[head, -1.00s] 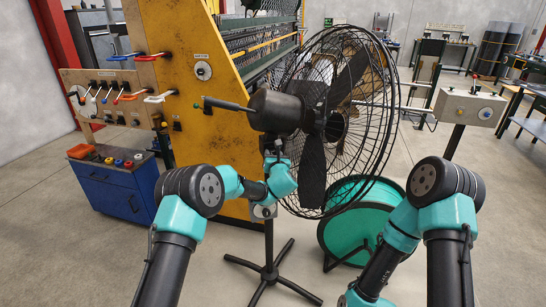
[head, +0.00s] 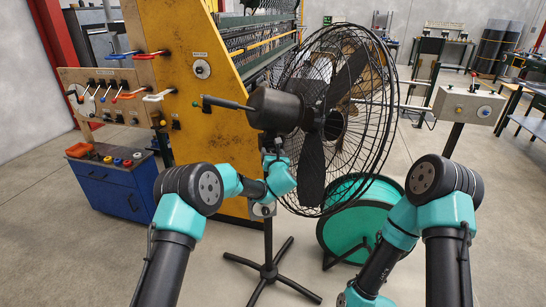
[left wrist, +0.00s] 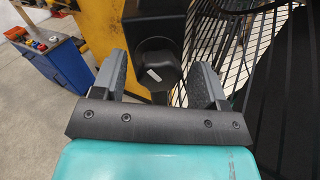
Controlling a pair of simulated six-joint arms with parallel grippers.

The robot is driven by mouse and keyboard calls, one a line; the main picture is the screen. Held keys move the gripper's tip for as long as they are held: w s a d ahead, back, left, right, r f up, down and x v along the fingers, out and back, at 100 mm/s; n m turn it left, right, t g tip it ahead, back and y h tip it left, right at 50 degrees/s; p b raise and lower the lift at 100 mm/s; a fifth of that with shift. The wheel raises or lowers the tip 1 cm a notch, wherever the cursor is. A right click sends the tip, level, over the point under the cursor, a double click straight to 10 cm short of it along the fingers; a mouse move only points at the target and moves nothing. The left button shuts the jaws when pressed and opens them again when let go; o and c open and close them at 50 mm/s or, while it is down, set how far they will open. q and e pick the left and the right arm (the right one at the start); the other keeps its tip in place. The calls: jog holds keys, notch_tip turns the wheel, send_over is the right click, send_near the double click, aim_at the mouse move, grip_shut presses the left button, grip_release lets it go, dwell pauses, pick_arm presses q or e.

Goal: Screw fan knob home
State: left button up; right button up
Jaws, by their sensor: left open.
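The black pedestal fan (head: 278,108) stands in the middle of the head view, its wire cage facing right. The dark fan knob (left wrist: 160,74) with a small pale mark shows in the left wrist view, below the dark fan body. My left gripper (left wrist: 160,64) is open, with one finger on each side of the knob and gaps visible between fingers and knob. In the head view my left gripper (head: 274,150) is just under the fan's motor housing, where the knob is mostly hidden. My right gripper is out of view; only my right arm shows.
A yellow machine frame (head: 185,75) stands close behind the fan at left. A green drum (head: 350,222) sits low behind the fan stand (head: 268,270). A blue cabinet (head: 115,190) is at left, and a grey control box (head: 468,106) at right.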

pick_arm(q)
jog(key=s+d, duration=0.3)
jog(key=s, duration=1.4)
jog(key=shift+f, duration=0.1)
jog(key=s+a+f+n+g, duration=0.4)
jog(key=a+f+g, duration=0.15)
jog(key=f, duration=0.25)
jog(key=s+a+f+n+g+y, duration=0.1)
jog(key=s+a+f+n+g, duration=0.3)
jog(key=a+f, duration=0.35)
jog(key=s+a+f+n+g, duration=0.35)
jog(key=a+f+g, duration=0.25)
jog(key=f, duration=0.2)
jog(key=s+a+f+n+h, duration=0.2)
jog(key=s+f+n, duration=0.1)
jog(key=s+n, duration=0.5)
jog(key=s+a+f+n+g+h, duration=0.1)
jog(key=s+a+f+n+h, duration=0.2)
jog(key=s+n, duration=0.5)
jog(key=s+a+f+n+h, duration=0.3)
jog(key=s+n, duration=0.5)
jog(key=n, duration=0.3)
jog(key=shift+s+a, duration=0.15)
jog(key=shift+a, duration=0.1)
